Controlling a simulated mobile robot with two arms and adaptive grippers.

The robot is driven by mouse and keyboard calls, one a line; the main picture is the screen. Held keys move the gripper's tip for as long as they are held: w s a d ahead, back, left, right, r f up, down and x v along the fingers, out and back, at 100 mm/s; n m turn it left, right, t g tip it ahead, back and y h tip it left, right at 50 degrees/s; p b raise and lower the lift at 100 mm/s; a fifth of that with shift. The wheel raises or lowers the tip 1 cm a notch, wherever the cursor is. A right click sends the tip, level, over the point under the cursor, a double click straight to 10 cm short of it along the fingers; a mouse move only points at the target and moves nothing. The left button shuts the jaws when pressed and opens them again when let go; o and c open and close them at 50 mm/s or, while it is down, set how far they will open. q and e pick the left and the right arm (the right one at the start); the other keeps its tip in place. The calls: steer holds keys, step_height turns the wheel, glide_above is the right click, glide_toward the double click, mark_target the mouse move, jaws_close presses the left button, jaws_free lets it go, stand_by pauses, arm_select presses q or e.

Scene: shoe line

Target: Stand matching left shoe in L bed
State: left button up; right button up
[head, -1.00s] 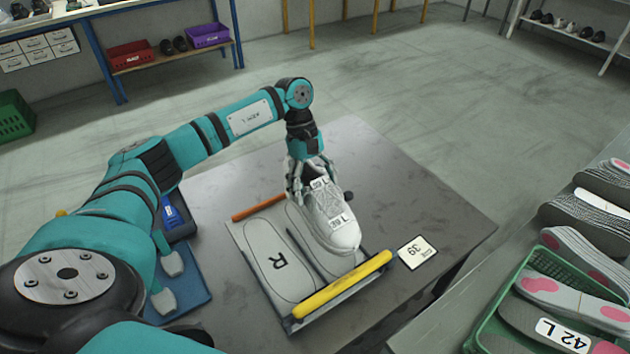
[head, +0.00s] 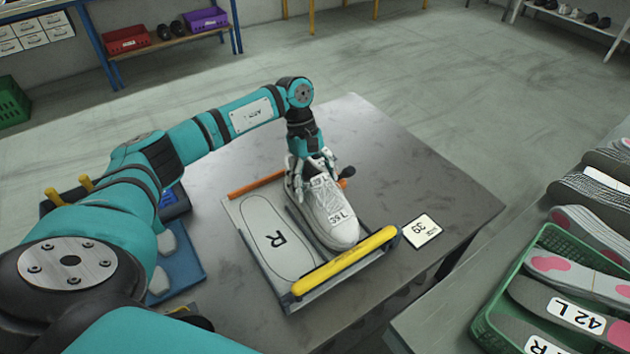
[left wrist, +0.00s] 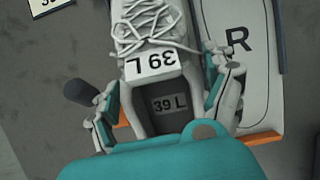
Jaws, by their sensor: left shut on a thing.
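A white lace-up shoe (head: 330,218) marked 39 L is in my left gripper (head: 311,180), whose fingers close on both sides of its heel. The shoe lies along the right bed of the grey shoe fixture (head: 287,290) and covers that bed's outline and letter. It looks level and low on the bed; I cannot tell whether its sole touches. In the left wrist view the shoe's tongue label (left wrist: 155,63) and insole (left wrist: 167,106) both read 39 L, with the fingers at either side. The R bed (head: 277,238) beside it is empty. My right gripper is out of view.
A yellow padded bar (head: 345,262) crosses the fixture's toe end, and an orange bar (head: 256,185) its heel end. A size card 39 (head: 421,231) lies at right. A green crate of insoles (head: 483,318) stands on the right-hand table. The table's far part is clear.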

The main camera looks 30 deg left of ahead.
arm_select(q)
steer(key=shift+f, duration=0.1)
steer(key=o, duration=1.5)
steer(key=shift+f, duration=0.1)
steer(key=shift+r, duration=0.3)
steer(key=shift+r+p, duration=1.4)
steer(key=shift+r, duration=1.3)
step_height(320, 180, up, 4)
steer(key=shift+r+p, duration=0.1)
steer(key=shift+p, duration=0.8)
